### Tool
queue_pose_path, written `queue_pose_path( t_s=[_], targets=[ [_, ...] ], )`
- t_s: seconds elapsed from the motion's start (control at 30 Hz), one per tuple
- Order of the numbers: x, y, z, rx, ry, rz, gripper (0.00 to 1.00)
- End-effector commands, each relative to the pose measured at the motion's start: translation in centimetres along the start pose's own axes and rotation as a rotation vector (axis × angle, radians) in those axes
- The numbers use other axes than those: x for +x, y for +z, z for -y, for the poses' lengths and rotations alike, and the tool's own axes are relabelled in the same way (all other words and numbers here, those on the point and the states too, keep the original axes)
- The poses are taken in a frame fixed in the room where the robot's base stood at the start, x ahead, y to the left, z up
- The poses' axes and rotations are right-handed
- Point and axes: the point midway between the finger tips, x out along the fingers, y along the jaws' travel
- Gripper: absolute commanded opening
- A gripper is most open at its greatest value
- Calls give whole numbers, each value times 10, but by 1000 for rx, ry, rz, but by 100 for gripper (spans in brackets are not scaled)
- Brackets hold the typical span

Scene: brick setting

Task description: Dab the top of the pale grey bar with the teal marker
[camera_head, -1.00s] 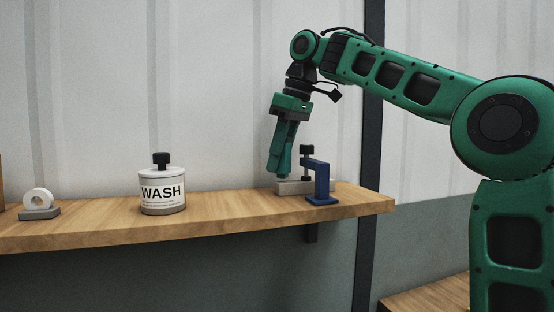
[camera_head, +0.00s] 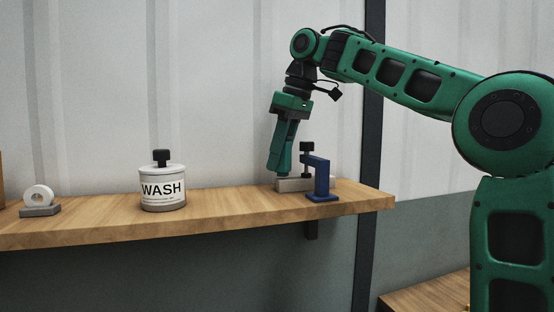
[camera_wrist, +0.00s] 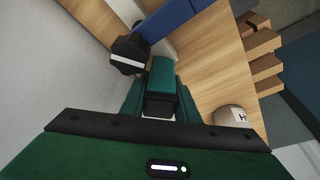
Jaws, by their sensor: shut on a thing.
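My gripper (camera_head: 282,150) points down over the bar's left part. It is shut on the teal marker, whose block-like body (camera_wrist: 160,75) shows between the fingers of my gripper (camera_wrist: 160,102) in the wrist view. The marker's lower end is at or just above the bar's top; I cannot tell whether they touch. In the wrist view the clamp's black knob (camera_wrist: 129,54) is close beside the marker, and the blue clamp (camera_wrist: 175,17) is beyond it.
A white WASH jar (camera_head: 162,190) with a black knob stands left of the bar. A white ring on a grey base (camera_head: 40,202) sits at the far left. The shelf (camera_head: 235,208) is clear between jar and bar. A corrugated wall is close behind.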

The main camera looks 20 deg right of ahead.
Motion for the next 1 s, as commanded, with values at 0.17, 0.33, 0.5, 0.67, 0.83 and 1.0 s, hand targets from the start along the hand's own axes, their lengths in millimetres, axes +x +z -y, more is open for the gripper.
queue_pose_path(
  t_s=[0.17, 0.33, 0.5, 0.67, 0.83, 1.0],
  targets=[
    [2, 1, -1, 1, 1, 0, 14],
    [3, 2, -1, 1, 1, 0, 14],
    [5, 2, -1, 1, 1, 0, 14],
    [5, 2, -1, 1, 0, 0, 14],
    [5, 2, -1, 1, 0, 0, 14],
    [6, 2, -1, 0, 0, 0, 14]
  ],
)
